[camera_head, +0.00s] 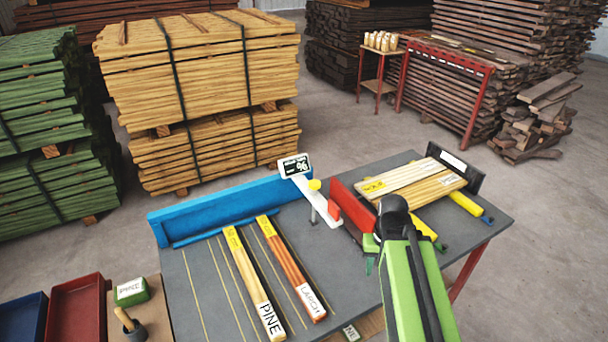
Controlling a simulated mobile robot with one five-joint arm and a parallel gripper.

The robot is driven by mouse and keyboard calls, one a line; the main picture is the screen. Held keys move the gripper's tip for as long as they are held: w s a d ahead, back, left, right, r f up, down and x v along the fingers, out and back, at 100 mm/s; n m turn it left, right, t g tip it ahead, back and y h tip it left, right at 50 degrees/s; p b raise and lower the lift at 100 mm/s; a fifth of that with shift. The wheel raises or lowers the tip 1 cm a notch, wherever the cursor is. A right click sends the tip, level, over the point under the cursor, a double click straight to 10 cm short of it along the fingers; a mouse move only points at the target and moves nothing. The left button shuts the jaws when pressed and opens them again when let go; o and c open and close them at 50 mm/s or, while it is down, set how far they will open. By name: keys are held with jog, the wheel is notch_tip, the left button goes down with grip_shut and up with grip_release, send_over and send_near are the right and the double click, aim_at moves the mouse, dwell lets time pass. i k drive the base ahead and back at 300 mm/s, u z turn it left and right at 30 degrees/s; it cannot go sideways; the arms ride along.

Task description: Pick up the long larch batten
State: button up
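The long larch batten (286,262) is orange-brown, with a white LARCH label at its near end and a yellow mark at its far end. It lies lengthwise on the grey table (190,310), right of the paler batten labelled PINE (247,270). A narrow gap separates the two. My green arm comes in from the lower right, right of the larch batten. My gripper (370,257) shows only in part at the arm's left side, apart from the batten. My arm hides much of it, so its opening cannot be told.
A blue rail (230,205) edges the table's far left. A white gauge with a small display (294,166) stands behind the battens. A red plate (347,208) and pale boards (415,182) are at right. Trays (78,310) sit lower left.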

aim_at(317, 313)
jog(key=z, duration=0.3)
jog(key=k, duration=1.3)
jog(key=u, duration=1.5)
jog(key=i, duration=1.5)
jog(key=u, duration=0.1)
